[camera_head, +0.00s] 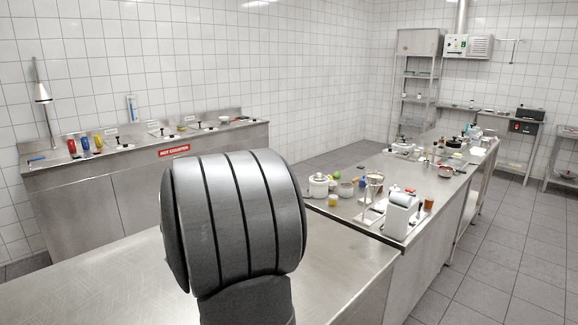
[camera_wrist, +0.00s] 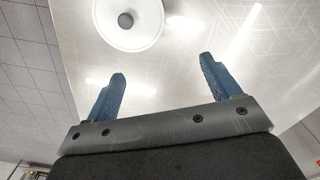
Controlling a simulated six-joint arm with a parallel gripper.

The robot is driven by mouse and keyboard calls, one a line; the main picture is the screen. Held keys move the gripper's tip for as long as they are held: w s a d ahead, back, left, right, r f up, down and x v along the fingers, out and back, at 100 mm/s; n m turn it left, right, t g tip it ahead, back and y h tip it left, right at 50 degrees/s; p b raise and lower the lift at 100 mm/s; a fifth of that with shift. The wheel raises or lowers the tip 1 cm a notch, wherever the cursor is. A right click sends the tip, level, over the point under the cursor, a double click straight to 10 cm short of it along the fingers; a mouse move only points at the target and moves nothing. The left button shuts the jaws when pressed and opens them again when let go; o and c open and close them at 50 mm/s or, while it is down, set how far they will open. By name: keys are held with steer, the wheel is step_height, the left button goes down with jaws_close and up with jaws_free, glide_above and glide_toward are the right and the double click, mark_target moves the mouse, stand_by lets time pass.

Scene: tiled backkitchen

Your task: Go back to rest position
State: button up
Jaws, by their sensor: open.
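My gripper (camera_wrist: 162,68) shows in the wrist view with its two blue fingers spread wide apart. Nothing is between them. Beyond the fingertips is a shiny, scratched steel worktop (camera_wrist: 190,70). In the head view a large grey link of my arm fills the lower middle, and my gripper is not visible there. The near steel worktop (camera_head: 335,275) is partly hidden behind that link.
A counter to the right holds a white pot (camera_head: 318,187), a white dispenser-like device (camera_head: 400,215) and several small items. Red, yellow and blue bottles (camera_head: 85,146) stand on the back-left counter. The near worktop is bare where visible. Tiled floor (camera_head: 525,240) lies at right.

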steer(key=w+d+f, duration=0.3)
steer(key=w+d, duration=0.1)
steer(key=d, duration=0.2)
steer(key=w+d+f, duration=0.2)
steer(key=w+d, duration=0.2)
steer(key=d, duration=0.2)
steer(key=w+d+f, duration=0.3)
steer(key=d, duration=0.3)
steer(key=shift+w+d+f, duration=0.25)
steer(key=shift+w+f, duration=0.05)
steer(key=shift+w, duration=0.1)
steer(key=shift+n, duration=0.5)
steer(key=a, duration=0.4)
steer(key=shift+s+a+r, duration=0.1)
steer(key=shift+a+r, duration=0.1)
steer(key=shift+r, duration=0.2)
steer(key=shift+a+r, duration=0.1)
steer(key=shift+a, duration=0.3)
